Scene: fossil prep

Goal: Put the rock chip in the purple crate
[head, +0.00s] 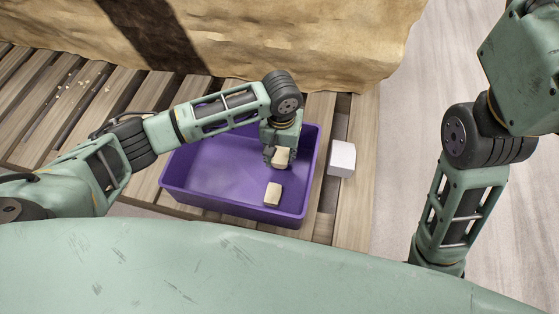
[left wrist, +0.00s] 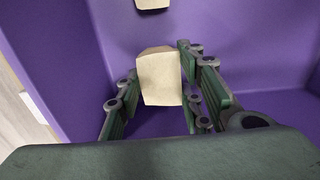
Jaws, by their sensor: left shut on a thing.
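The purple crate (head: 220,207) stands on a slatted wooden pallet in the head view. My left gripper (head: 279,160) is inside the crate's outline near its right end, pointing down. It is shut on a tan rock chip (head: 281,156); the left wrist view shows this chip (left wrist: 159,76) between the fingers, with purple walls around. A second tan chip (head: 273,194) lies in the crate, nearer to me; part of it shows at the top of the left wrist view (left wrist: 151,4). I cannot tell whether the held chip touches the crate floor. My right gripper is out of view.
A white block (head: 341,158) sits on the pallet (head: 352,200) just right of the crate. A large tan rock mass (head: 290,45) with a dark band stands behind. Small crumbs (head: 84,84) lie on the slats at left. The crate's left part is empty.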

